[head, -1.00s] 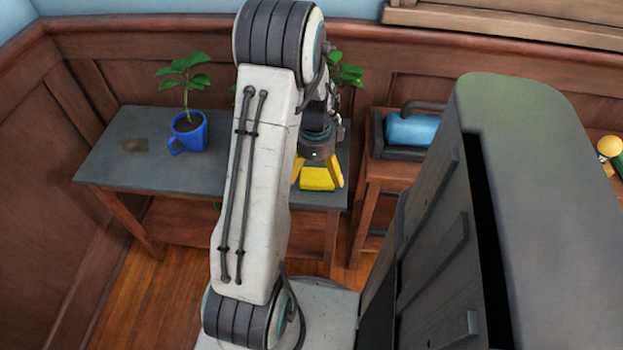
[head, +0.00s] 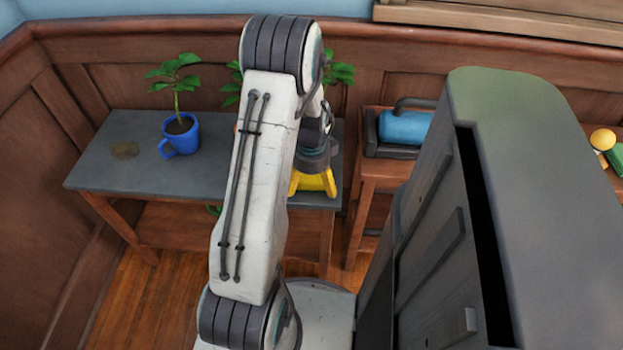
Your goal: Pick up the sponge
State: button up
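The yellow sponge (head: 312,183) lies near the front right edge of the grey-topped table. My gripper (head: 313,188) points down over it, with its yellow fingers spread apart, one on each side of the sponge. The fingers and sponge are nearly the same yellow, so I cannot see clearly whether the fingers touch it. My arm link hides the table just left of the gripper.
Another plant (head: 340,73) is partly behind my arm. A side table to the right holds a blue cylinder (head: 403,127) in a dark holder.

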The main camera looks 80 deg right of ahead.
aim_at(311, 180)
jog(key=c, duration=0.6)
notch_tip(311, 180, up, 10)
jog(key=shift+r+p, duration=0.1)
jog(key=shift+p, duration=0.95)
jog(key=o, duration=0.4)
jog(key=c, duration=0.4)
jog(key=shift+c, duration=0.3)
jog(key=shift+n, duration=0.3)
